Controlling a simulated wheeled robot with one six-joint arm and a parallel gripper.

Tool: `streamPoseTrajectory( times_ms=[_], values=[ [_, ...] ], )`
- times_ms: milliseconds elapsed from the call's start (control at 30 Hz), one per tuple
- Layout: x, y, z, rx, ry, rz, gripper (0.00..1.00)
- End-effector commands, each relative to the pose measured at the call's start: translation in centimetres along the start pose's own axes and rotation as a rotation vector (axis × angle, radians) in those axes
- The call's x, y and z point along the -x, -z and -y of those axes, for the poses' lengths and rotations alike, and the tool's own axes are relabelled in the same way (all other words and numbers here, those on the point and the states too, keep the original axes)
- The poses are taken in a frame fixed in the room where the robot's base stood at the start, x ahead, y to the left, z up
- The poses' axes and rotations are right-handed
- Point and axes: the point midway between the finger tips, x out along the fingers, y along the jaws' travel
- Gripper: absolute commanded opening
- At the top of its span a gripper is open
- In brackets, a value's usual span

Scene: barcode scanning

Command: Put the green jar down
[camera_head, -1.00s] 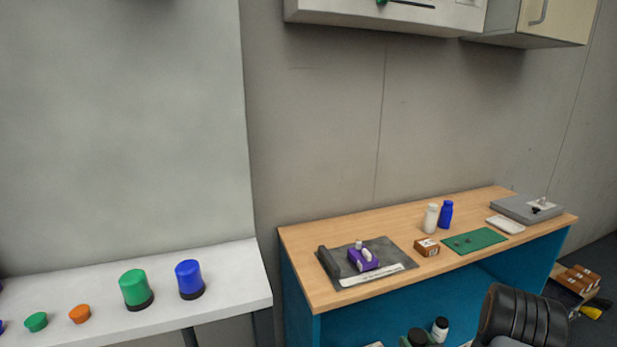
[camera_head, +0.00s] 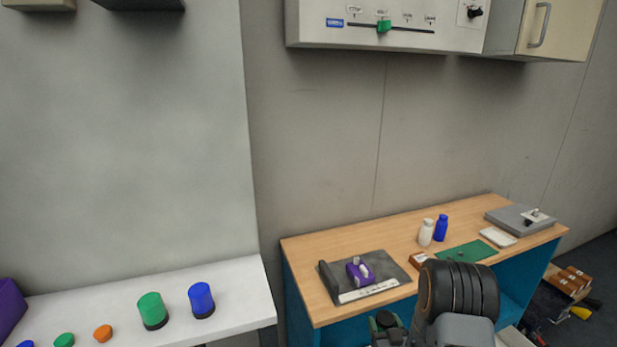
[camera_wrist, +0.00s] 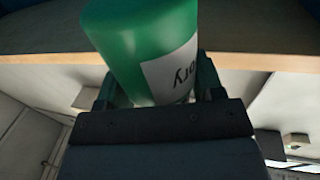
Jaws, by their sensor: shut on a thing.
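The green jar (camera_wrist: 140,45) fills the upper middle of the wrist view, a smooth green cylinder with a white label bearing dark letters. My gripper (camera_wrist: 156,85) is shut on it, one dark finger on each side. The jar's far end is cut off by the frame. A wooden edge passes behind the jar in the wrist view; I cannot tell whether they touch. In the head view, a dark green round thing (camera_head: 385,321) shows at the bottom beside my arm, too small to identify surely.

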Motion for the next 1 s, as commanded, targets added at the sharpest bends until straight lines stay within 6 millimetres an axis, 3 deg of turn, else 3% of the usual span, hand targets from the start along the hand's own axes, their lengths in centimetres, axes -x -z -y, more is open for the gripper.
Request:
streamPoseTrajectory(
  times_ms=[200,500,1000],
  values=[
    [0.6,-1.9,1.0,0.0,-0.139,0.003,0.33],
    [0.9,-3.4,4.3,0.0,-0.1,-0.001,0.33],
    [0.9,-3.4,4.5,-0.001,-0.095,-0.001,0.33]
  ],
)
